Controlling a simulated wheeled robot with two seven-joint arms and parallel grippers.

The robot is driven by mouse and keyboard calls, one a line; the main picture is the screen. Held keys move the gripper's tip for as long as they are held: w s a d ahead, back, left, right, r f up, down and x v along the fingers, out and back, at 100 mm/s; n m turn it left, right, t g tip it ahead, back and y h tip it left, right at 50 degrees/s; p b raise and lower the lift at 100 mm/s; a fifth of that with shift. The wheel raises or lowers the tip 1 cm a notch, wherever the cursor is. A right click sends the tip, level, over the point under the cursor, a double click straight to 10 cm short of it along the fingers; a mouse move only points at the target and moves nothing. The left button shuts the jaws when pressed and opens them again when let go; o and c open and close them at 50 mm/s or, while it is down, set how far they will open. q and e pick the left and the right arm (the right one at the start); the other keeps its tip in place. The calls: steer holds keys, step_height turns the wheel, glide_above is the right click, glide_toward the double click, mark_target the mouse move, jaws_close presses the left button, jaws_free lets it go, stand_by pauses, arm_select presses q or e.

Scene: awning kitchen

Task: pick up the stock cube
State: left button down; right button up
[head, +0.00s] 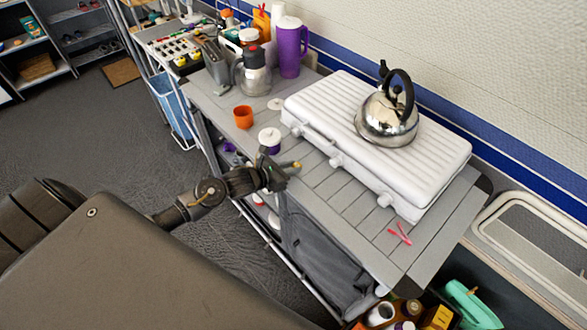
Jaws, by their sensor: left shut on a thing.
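My left gripper (284,174) reaches in from the left over the front edge of the grey slatted counter. It is shut on a small yellowish thing (296,165) at its fingertips, which looks like the stock cube. Most of the cube is hidden by the fingers, and I cannot tell whether it touches the counter. My right gripper is not in view.
A white-lidded jar (269,138) stands close behind my left gripper, with an orange cup (243,117) farther back. A white grill (345,125) bearing a steel kettle (388,117) fills the counter's right.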

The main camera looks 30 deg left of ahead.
arm_select(q)
steer(key=shift+r+b, duration=0.4)
steer(key=shift+r, duration=0.25)
steer(key=shift+r+b, duration=0.4)
steer(key=shift+r, duration=0.3)
steer(key=s+a+r+b, duration=0.1)
steer(key=s+r+b, duration=0.1)
steer(key=s+r, duration=0.8)
steer(key=shift+s+a+b, duration=0.2)
steer(key=shift+s+b, duration=0.15)
steer(key=shift+s, duration=1.65)
steer(key=shift+r, duration=0.1)
